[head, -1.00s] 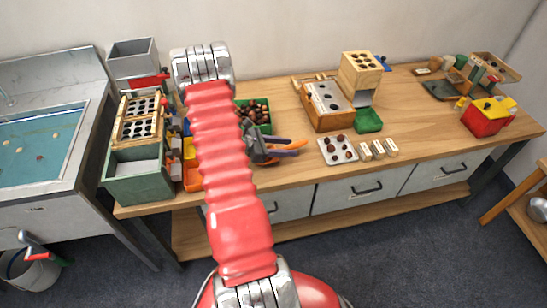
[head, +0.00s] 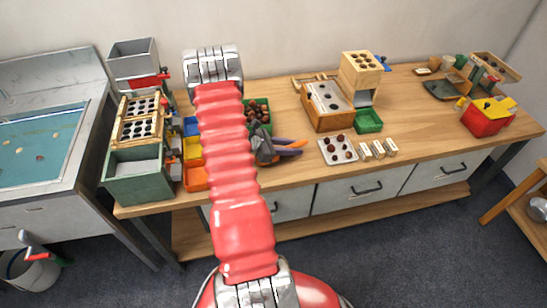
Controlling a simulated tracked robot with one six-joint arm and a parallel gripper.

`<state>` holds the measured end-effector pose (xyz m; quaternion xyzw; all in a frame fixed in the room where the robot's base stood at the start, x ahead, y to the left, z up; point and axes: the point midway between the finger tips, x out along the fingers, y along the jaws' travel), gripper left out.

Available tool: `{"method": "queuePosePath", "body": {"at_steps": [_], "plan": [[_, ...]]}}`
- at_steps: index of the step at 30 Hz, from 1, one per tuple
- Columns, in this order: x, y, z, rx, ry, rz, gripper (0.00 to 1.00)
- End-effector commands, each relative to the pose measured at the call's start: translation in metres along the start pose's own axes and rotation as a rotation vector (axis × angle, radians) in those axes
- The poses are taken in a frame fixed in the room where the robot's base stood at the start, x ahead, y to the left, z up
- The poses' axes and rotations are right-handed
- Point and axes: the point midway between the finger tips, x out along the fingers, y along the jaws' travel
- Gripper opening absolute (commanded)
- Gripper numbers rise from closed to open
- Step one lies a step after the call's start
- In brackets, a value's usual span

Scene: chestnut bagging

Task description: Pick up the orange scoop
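The orange scoop (head: 298,143) lies on the workbench right of the green bin, and only part of it shows as an orange strip. My gripper (head: 294,149) is right beside it, with a dark grey body and purple fingers pointing right. The fingers appear spread apart, with the orange strip at the far finger. The gripper body and fingers hide the rest of the scoop. I cannot tell whether the fingers touch it.
A green bin (head: 268,104) of chestnuts stands behind the gripper. Blue, yellow and orange bins (head: 196,179) stand left of my arm. A pale tray (head: 325,146) with chestnuts and several small blocks (head: 378,151) lie to the right. A wooden-sided box (head: 322,119) stands behind them.

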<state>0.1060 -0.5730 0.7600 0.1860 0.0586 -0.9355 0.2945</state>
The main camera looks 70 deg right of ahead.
Motion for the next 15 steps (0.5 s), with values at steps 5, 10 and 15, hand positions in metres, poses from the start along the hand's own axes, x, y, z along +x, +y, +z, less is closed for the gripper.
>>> {"method": "queuePosePath", "body": {"at_steps": [5,10,15], "plan": [[0.0,0.0,0.0001,0.0,0.0,0.0,0.14],[0.0,0.0,0.0001,0.0,0.0,0.0,0.02],[0.0,0.0,0.0002,0.0,0.0,0.0,0.0]]}}
